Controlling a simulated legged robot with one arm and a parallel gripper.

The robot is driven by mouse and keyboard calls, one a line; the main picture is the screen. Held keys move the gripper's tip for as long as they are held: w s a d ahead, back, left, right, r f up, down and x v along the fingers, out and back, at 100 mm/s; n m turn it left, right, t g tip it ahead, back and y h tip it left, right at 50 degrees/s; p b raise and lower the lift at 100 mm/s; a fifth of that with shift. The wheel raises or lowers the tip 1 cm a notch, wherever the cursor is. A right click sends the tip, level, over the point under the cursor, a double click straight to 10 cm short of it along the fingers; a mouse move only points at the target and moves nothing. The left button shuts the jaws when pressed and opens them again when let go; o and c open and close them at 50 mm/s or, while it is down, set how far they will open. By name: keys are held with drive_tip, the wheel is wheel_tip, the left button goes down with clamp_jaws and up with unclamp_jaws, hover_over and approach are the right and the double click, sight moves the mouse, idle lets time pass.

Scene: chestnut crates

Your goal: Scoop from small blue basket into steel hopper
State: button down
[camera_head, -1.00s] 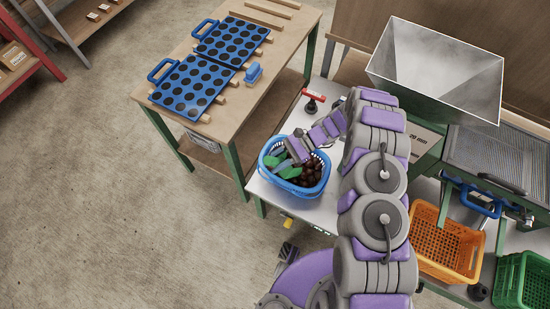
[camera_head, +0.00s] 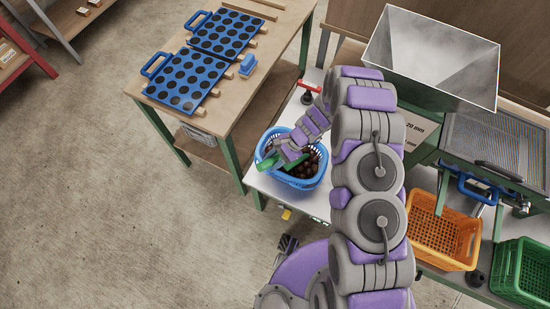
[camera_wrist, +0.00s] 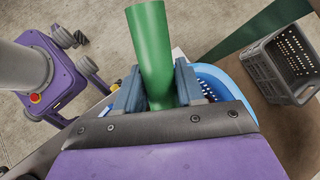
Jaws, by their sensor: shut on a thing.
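The small blue basket (camera_head: 319,179) stands on a white-topped bench and holds dark brown chestnuts (camera_head: 304,172). My gripper (camera_head: 284,158) is low over the basket's left part. It is shut on a green scoop (camera_head: 266,161). In the wrist view the scoop's green handle (camera_wrist: 150,50) stands between the two fingers of my gripper (camera_wrist: 158,88), with the blue basket (camera_wrist: 236,82) behind. The scoop's bowl is hidden, so I cannot tell whether it holds chestnuts. The steel hopper (camera_head: 425,55), open at the top, is at the upper right, beyond my arm.
Blue perforated boards (camera_head: 185,82) and a blue-handled brush (camera_head: 247,65) lie on the wooden table at the left. Below the hopper are a mesh screen (camera_head: 492,145), an orange crate (camera_head: 440,232) and a green crate (camera_head: 523,270). A grey crate (camera_wrist: 278,65) shows in the wrist view.

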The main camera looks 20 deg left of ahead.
sight(256, 169)
drive_tip(key=shift+s+a+r+t+h+b, duration=0.1)
drive_tip(key=shift+s+a+t+h+b, duration=0.2)
drive_tip(key=shift+s+t+b, duration=0.25)
drive_tip(key=shift+s+a+r+t+h+b, duration=0.1)
drive_tip(key=shift+s+a+t+h+b, duration=0.2)
drive_tip(key=shift+s+t+b, duration=0.2)
drive_tip(key=shift+t+h, duration=0.3)
drive_tip(key=shift+t, duration=0.35)
drive_tip(key=s+r, duration=0.1)
drive_tip(key=s+a+r, duration=0.1)
drive_tip(key=s+r, duration=0.1)
drive_tip(key=shift+s+a+r, duration=0.6)
drive_tip(key=shift+s+r, duration=0.1)
drive_tip(key=shift+s, duration=0.2)
